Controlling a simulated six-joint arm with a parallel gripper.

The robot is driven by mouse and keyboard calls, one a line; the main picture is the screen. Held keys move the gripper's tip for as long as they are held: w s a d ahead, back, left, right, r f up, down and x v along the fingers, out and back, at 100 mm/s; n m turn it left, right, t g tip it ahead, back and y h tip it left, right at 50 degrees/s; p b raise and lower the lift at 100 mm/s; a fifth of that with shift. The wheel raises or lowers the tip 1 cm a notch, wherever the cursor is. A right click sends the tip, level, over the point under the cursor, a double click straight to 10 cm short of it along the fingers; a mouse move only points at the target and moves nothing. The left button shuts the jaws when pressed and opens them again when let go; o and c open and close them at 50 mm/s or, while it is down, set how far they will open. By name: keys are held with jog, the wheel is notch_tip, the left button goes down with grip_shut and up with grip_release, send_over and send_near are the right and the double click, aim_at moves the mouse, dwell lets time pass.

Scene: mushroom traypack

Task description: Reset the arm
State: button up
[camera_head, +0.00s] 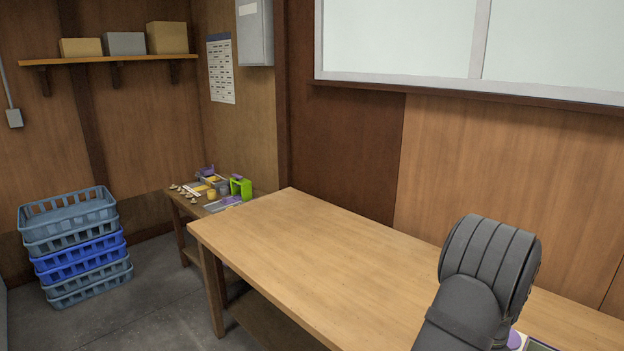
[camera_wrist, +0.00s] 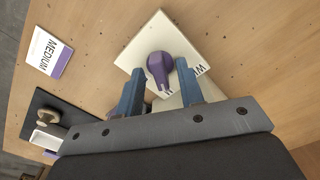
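My gripper (camera_wrist: 159,74) shows in the wrist view with its two blue fingers apart and pointing toward the table. A purple mushroom-shaped object (camera_wrist: 160,64) lies below and between the fingers. I see a gap on each side of it, so it does not look held. It rests over a white square board (camera_wrist: 140,50) with partly hidden dark lettering. In the head view my dark arm covers the lower right, and my fingers are hidden there.
The wooden table (camera_head: 310,240) is bare from its middle to its left end. In the wrist view a MEDIUM card (camera_wrist: 48,52) lies at left, above a dark tray (camera_wrist: 40,105) with a pale mushroom (camera_wrist: 48,116). Blue crates (camera_head: 78,255) and a cluttered side table (camera_head: 188,207) stand left.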

jog(key=shift+r, duration=0.1)
notch_tip(320, 180, up, 17)
notch_tip(320, 180, down, 17)
jog(key=shift+f, duration=0.15)
jog(key=n, duration=1.1)
jog(key=shift+n, duration=0.4)
jog(key=shift+r, duration=2.55)
